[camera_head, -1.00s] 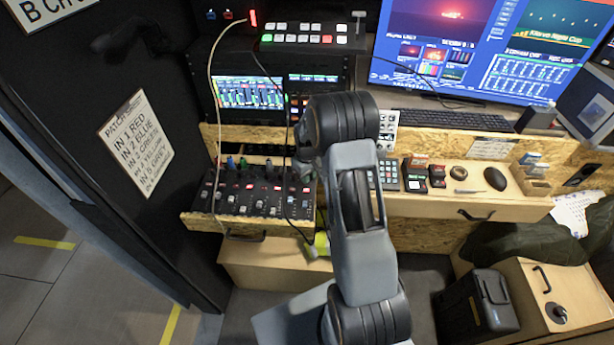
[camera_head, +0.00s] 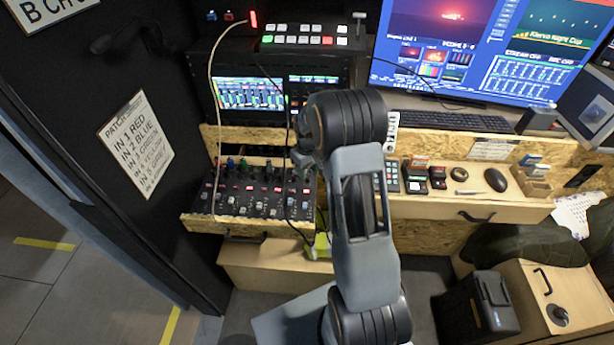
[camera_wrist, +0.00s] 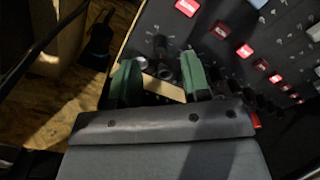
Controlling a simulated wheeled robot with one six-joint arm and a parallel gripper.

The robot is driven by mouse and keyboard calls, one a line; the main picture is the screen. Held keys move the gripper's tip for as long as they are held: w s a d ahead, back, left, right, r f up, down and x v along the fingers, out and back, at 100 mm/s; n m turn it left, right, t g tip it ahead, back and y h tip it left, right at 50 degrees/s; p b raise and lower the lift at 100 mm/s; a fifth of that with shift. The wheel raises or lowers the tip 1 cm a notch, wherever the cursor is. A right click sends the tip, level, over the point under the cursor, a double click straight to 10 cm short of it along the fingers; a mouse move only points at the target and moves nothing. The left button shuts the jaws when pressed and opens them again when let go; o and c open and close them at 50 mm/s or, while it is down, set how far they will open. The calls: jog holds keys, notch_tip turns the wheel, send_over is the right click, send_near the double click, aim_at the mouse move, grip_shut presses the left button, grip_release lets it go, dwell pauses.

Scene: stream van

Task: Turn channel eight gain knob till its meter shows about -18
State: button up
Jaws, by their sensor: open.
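The mixer (camera_head: 245,207) sits on the wooden shelf at the left in the head view, with rows of knobs and lit red buttons. Its panel also fills the upper right of the wrist view (camera_wrist: 225,65). My gripper (camera_wrist: 158,60) is open, its two green-padded fingers apart at the mixer's edge. The level meters show on a small screen (camera_head: 247,94), too small to read.
A black cable (camera_head: 287,130) and a pale cable (camera_head: 211,85) hang over the mixer. A switcher (camera_head: 305,38) stands above the screen.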

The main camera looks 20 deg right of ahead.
notch_tip(320, 180, up, 10)
dwell(0.4)
dwell(0.4)
jog(key=s+a+r+t, duration=0.1)
jog(key=s+a+r, duration=0.1)
jog(key=s, duration=0.5)
jog(key=s+a+r+m+t, duration=0.1)
jog(key=s+a+r, duration=0.1)
jog(key=s+a, duration=0.3)
jog(key=s+a+r+m+t, duration=0.1)
jog(key=s+a+r, duration=0.2)
jog(key=s, duration=0.7)
jog(key=shift+a+t, duration=0.3)
jog(key=shift+a, duration=0.25)
jog(key=shift+s+m, duration=0.1)
jog(key=shift+m, duration=0.2)
dwell(0.5)
